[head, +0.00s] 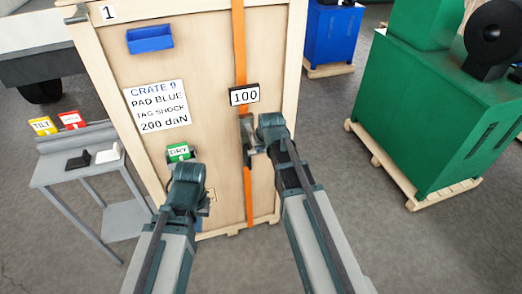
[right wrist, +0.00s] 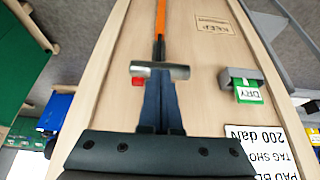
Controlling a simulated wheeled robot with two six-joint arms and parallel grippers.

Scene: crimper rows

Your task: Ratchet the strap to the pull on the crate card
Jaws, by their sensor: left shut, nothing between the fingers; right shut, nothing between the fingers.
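The wooden crate (head: 205,75) bears a white card (head: 157,105) reading CRATE 9, PAD BLUE, TAG SHOCK, 200 daN. An orange strap (head: 240,45) runs down its front, with a black-framed display (head: 244,95) reading 100. My right gripper (head: 252,142) is at the ratchet on the strap. In the right wrist view its shut fingers (right wrist: 160,85) reach the metal ratchet bar (right wrist: 175,72), with a red piece (right wrist: 138,81) beside them; contact is unclear. My left gripper (head: 187,172) is low before the crate, left of the strap; its fingertips are mostly hidden.
A blue bin (head: 150,38) and a holder with a green DRY tag (head: 179,152) are on the crate front. A grey side table (head: 65,168) at left carries yellow TILT and red tags and small black and white pieces. A green machine (head: 430,120) stands right; floor between is clear.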

